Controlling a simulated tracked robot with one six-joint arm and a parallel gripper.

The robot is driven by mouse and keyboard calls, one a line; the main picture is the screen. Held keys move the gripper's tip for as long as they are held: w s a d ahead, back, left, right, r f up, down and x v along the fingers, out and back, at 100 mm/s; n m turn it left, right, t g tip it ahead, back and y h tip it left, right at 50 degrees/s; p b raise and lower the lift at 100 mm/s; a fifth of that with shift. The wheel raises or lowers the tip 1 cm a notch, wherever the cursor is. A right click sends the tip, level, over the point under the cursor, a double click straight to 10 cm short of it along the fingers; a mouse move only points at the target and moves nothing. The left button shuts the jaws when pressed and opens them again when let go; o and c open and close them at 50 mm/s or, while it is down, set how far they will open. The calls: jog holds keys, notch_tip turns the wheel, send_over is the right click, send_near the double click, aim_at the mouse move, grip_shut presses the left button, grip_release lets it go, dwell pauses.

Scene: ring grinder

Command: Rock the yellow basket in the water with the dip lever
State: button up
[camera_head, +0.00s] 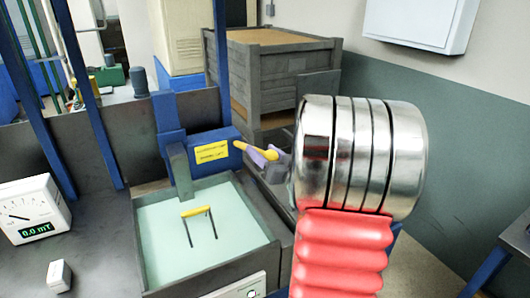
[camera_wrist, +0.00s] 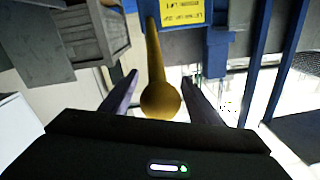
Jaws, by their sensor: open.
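The dip lever (camera_head: 257,152) is a yellow rod with a round knob, sticking out to the right from a blue box (camera_head: 208,160) with a yellow label. In the wrist view the dip lever (camera_wrist: 155,55) runs away from me, its knob nearest my palm. My gripper (camera_head: 265,157) is at the lever's knob end. In the wrist view my gripper (camera_wrist: 156,84) is open, with one purple finger on each side of the knob and a gap beside each. The basket's yellow handle (camera_head: 196,211) with dark side wires stands in pale water; its lower part is hidden.
The water tank (camera_head: 150,200) has a grey rim. A meter reading 0.0 mT (camera_head: 36,208) and a small white block (camera_head: 59,276) stand at left. A grey wooden crate (camera_head: 285,80) is behind. Blue posts rise near the tank.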

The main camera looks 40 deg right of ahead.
jog(key=shift+c, duration=0.3)
grip_shut()
dwell(0.3)
